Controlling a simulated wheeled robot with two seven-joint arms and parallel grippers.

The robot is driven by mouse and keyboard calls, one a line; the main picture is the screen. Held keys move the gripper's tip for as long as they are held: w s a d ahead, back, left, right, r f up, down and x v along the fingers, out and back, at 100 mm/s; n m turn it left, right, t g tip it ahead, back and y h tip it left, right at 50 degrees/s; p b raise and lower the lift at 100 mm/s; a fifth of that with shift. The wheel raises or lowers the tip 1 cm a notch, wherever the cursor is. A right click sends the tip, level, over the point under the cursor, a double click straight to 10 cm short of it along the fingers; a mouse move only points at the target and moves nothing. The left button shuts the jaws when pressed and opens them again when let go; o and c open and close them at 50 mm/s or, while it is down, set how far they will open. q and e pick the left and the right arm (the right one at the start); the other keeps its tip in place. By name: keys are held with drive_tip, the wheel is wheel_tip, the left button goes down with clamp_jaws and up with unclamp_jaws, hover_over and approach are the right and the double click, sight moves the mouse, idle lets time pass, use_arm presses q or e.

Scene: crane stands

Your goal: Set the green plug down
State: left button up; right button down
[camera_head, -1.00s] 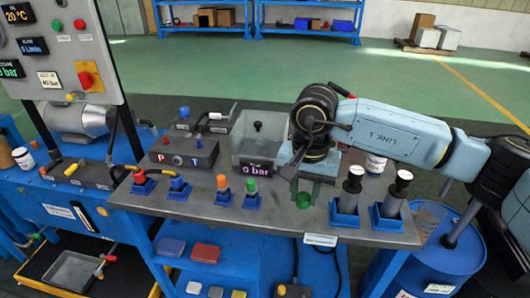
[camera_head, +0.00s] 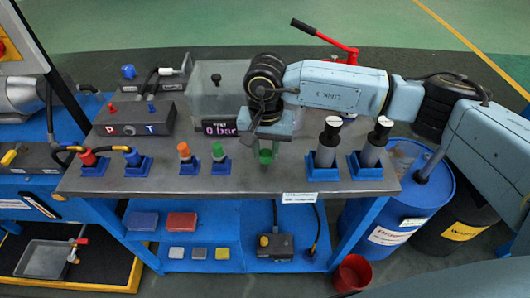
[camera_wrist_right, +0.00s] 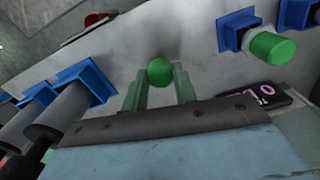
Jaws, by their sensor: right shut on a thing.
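A green plug (camera_head: 265,157) is between the fingertips of my right gripper (camera_head: 265,152), over the grey bench top (camera_head: 240,186). In the right wrist view the plug (camera_wrist_right: 160,71) shows as a round green end between the two pale green fingers. I cannot tell whether it touches the bench. A second green-capped piece (camera_head: 219,152) stands in a blue holder just left of the gripper. That green cap also shows at the upper right of the wrist view (camera_wrist_right: 271,47). My left gripper is not in view.
An orange-capped piece (camera_head: 184,151) stands in a holder further left. Two dark cylinders with white tops (camera_head: 328,142) stand in blue holders right of the gripper. A clear tank (camera_head: 215,90) with a "0 bar" display (camera_head: 222,127) is behind. Bench space in front is clear.

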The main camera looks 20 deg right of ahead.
sight(266, 152)
drive_tip(key=shift+f, duration=0.95)
drive_tip(key=c, duration=1.1)
unclamp_jaws()
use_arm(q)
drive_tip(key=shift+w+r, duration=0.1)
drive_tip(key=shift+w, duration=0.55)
use_arm(e)
drive_tip(key=shift+w+r, duration=0.1)
drive_tip(key=shift+r, duration=0.25)
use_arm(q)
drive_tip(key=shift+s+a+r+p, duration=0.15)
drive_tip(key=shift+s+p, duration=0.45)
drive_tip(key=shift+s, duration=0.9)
use_arm(e)
wheel_tip(266, 152, up, 12)
drive_tip(key=shift+f, duration=0.2)
